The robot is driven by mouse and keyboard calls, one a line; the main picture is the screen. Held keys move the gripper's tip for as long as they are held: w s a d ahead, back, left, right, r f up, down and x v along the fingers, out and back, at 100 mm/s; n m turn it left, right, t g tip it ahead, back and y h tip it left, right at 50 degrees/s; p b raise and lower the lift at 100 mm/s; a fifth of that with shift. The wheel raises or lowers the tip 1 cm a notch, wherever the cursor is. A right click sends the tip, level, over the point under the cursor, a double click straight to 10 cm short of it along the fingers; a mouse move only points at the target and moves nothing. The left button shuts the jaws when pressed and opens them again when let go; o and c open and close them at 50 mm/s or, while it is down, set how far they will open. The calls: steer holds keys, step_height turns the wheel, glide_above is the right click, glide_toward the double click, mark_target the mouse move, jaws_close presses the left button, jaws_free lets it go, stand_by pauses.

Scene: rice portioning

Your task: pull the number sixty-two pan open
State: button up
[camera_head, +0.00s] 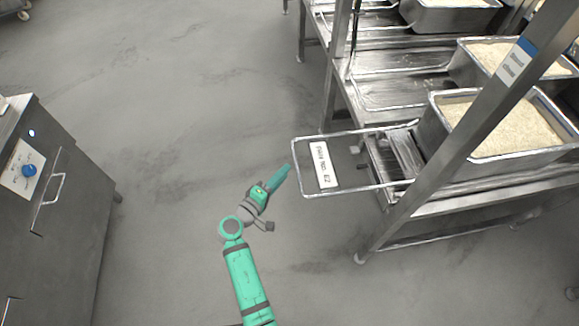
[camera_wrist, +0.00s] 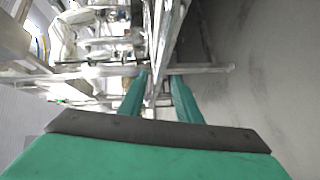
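The pan with the label "PAN NO. 62" (camera_head: 302,185) sticks out from the left side of the metal rack, over the floor. It has a bright metal rim, and the inside looks as grey as the floor. Its white label (camera_head: 324,164) lies near its outer end. My green gripper (camera_head: 288,168) is at the pan's outer left edge in the head view. In the wrist view my gripper (camera_wrist: 160,75) shows two green fingers apart, with a thin metal edge between them. I cannot tell whether either finger touches it.
The metal rack (camera_head: 440,208) stands at the right, holding a rice-filled pan (camera_head: 490,160) and others behind it. A steel cabinet (camera_head: 70,230) with a blue knob stands at the left. The grey floor between is clear.

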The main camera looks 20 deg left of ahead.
steer(key=shift+v, duration=1.3)
steer(key=s+d+f+m+g+y, duration=0.25)
steer(key=s+d+f, duration=0.2)
steer(key=s, duration=0.45)
steer(key=s+d+f+m+g+y, duration=0.1)
steer(key=s+d+f+y, duration=0.2)
steer(key=s+f, duration=0.45)
steer(key=s+d+r+m+t, duration=0.1)
steer(key=s+d+r+m, duration=0.3)
steer(key=s+r, duration=0.5)
steer(key=s+d+r+m+t, duration=0.2)
steer(key=s+d+r+m, duration=0.3)
steer(key=s+r, duration=0.4)
step_height(320, 180, up, 3)
steer(key=shift+s+d, duration=0.35)
steer(key=shift+d, duration=0.1)
steer(key=shift+w+a+t, duration=0.1)
steer(key=shift+a+t, duration=0.05)
steer(key=shift+t, duration=0.1)
